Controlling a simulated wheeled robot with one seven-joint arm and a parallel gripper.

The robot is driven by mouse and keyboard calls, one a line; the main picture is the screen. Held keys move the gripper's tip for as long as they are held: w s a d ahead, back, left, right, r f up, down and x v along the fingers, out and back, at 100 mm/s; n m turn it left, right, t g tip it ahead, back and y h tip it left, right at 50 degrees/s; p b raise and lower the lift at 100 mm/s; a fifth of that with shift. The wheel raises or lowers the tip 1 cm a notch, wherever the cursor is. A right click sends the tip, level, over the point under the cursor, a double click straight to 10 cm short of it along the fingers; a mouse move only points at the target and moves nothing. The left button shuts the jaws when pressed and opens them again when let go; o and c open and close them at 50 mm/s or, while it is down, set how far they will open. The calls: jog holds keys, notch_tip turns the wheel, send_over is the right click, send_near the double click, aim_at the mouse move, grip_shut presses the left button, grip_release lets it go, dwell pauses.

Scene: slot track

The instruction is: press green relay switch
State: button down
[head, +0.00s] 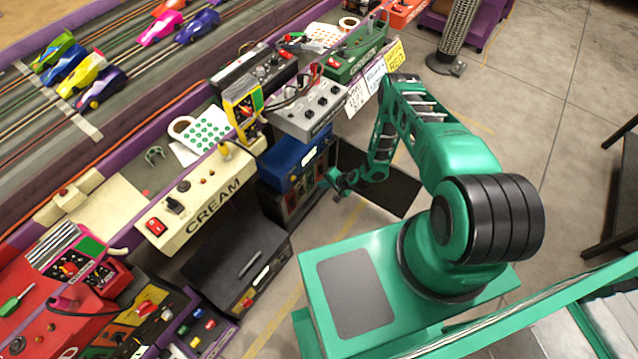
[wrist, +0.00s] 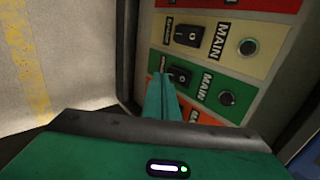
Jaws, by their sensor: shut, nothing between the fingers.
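A panel with red, cream, green and orange bands fills the right of the wrist view. Its green band (wrist: 208,89) carries a black rocker switch (wrist: 180,75), a "MAIN" label and a round dark knob (wrist: 227,97). My gripper (wrist: 160,82) is shut and empty. Its teal fingertips lie over the green band, just left of the rocker switch and partly over its lower left edge. I cannot tell whether they touch it. In the head view my gripper (head: 334,181) is low beside stacked boxes; the panel is not clear there.
The cream band (wrist: 207,37) above has a similar switch (wrist: 187,35) and knob (wrist: 248,46). An orange band (wrist: 195,115) lies below.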

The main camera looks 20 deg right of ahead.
jog(key=shift+w+a+f, duration=0.25)
jog(key=shift+w+a, duration=0.4)
jog(key=shift+w, duration=0.25)
jog(key=shift+w+f, duration=0.1)
jog(key=shift+r, duration=0.85)
jog(key=s+d+f+v, duration=0.1)
jog(key=v, duration=1.2)
jog(key=shift+s+f, duration=0.25)
jog(key=shift+s, duration=0.05)
